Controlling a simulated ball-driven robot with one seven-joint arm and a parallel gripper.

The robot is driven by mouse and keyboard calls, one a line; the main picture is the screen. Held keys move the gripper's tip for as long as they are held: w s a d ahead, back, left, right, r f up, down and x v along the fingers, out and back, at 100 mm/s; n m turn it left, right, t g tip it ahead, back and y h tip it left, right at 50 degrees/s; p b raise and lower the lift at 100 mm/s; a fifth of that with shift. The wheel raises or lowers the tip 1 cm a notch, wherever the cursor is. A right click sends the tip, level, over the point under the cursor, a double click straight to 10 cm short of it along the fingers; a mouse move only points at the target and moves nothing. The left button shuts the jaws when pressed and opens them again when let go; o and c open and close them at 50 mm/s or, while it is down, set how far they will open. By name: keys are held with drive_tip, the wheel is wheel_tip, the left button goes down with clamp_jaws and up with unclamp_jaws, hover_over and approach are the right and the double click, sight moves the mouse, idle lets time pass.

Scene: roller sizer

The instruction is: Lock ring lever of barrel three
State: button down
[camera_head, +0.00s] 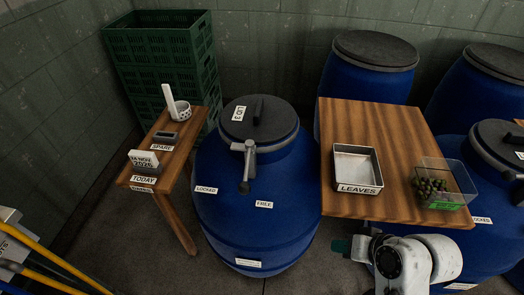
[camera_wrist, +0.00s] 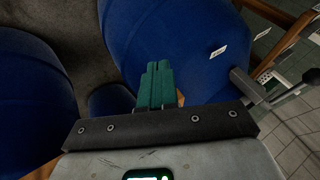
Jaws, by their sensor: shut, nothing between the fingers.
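A blue barrel (camera_head: 250,235) with a dark lid (camera_head: 258,122) stands left of centre in the head view. My gripper (camera_head: 340,246) is low, to the right of this barrel and apart from the lever. In the wrist view my teal fingers (camera_wrist: 155,85) are shut and empty, in front of a blue barrel wall (camera_wrist: 175,40). A metal lever (camera_wrist: 248,86) shows at right there.
A wooden table (camera_head: 385,120) holds a LEAVES tray (camera_head: 358,165) and a clear box (camera_head: 455,180) of green items. A narrow wooden stand (camera_head: 180,150) and green crates (camera_head: 165,50) are at left. Another lidded barrel (camera_head: 482,210) stands at right; more stand behind.

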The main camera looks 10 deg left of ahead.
drive_tip(key=w+a+r+g+y, duration=0.2)
drive_tip(key=w+r, duration=0.4)
drive_tip(key=r, duration=0.3)
drive_tip(key=w+a+r+n+g+y, duration=0.1)
drive_tip(key=w+a+r+g+y, duration=0.2)
drive_tip(key=w+a+r, duration=0.3)
wheel_tip(320, 180, up, 3)
drive_tip(key=shift+w+a+f+y, duration=0.1)
drive_tip(key=shift+w+a+y, duration=0.05)
drive_tip(key=shift+w+y, duration=0.65)
drive_tip(key=shift+a, duration=0.1)
drive_tip(key=p+x, duration=0.1)
drive_tip(key=x, duration=1.3)
drive_tip(key=shift+s+p, duration=0.2)
drive_tip(key=shift+p, duration=0.1)
